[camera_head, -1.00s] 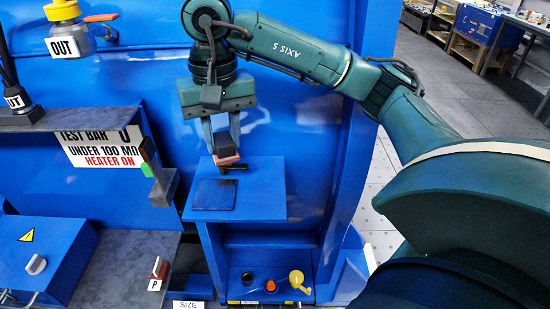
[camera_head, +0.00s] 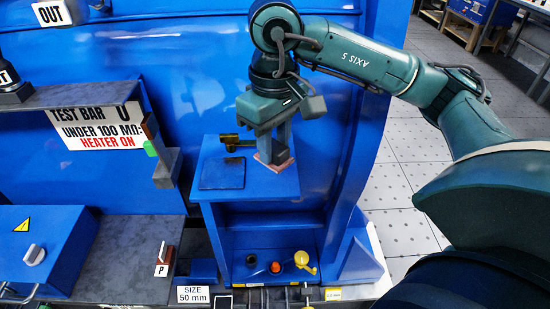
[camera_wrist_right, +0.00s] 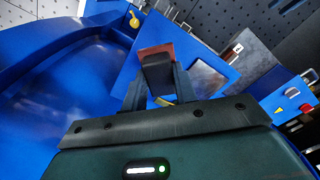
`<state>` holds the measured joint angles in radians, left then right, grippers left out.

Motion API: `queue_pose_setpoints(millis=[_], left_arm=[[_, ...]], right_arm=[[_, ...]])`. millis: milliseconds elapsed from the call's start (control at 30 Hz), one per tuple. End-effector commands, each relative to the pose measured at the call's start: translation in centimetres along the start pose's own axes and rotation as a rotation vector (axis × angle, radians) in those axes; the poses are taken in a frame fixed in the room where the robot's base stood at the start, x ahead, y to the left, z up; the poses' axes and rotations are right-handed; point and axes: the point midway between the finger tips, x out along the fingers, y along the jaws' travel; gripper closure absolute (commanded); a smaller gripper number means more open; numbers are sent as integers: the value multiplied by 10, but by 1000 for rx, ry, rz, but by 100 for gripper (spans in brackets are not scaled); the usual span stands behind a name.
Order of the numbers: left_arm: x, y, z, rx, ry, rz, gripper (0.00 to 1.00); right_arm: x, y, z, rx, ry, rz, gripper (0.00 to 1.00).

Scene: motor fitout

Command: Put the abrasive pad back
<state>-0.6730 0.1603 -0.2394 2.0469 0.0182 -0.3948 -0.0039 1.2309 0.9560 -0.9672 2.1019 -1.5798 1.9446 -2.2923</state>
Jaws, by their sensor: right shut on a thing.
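The abrasive pad (camera_head: 273,165) has a reddish-brown base and a dark block on top. My right gripper (camera_head: 273,150) is shut on its block, above the right part of a small blue shelf (camera_head: 262,186). The pad is close to the shelf top; I cannot tell whether it touches. In the right wrist view the pad's dark block (camera_wrist_right: 157,72) sits between the fingers (camera_wrist_right: 156,85), with the reddish base beyond it. A dark square plate (camera_head: 222,174) lies on the shelf to the left of the pad. My left gripper is not in view.
A dark brass-coloured fitting (camera_head: 231,142) lies at the shelf's back, left of the gripper. A grey post (camera_head: 166,167) stands left of the shelf. The shelf's front right is clear.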

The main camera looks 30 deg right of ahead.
Motion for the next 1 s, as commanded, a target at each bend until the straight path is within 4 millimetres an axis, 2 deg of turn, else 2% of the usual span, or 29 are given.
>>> queue_pose_setpoints(millis=[300, 667, 700, 933, 1000], left_arm=[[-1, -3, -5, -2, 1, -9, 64], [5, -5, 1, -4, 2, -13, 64], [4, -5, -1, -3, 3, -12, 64], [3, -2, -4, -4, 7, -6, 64], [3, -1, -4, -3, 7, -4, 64]], right_arm=[[36, 0, 1, 1, -2, 0, 93], [43, 0, 0, 1, 1, 0, 93], [41, 0, 0, 1, 1, 0, 69], [40, 0, 0, 1, 0, 0, 50], [40, 0, 0, 1, 0, 0, 50]])
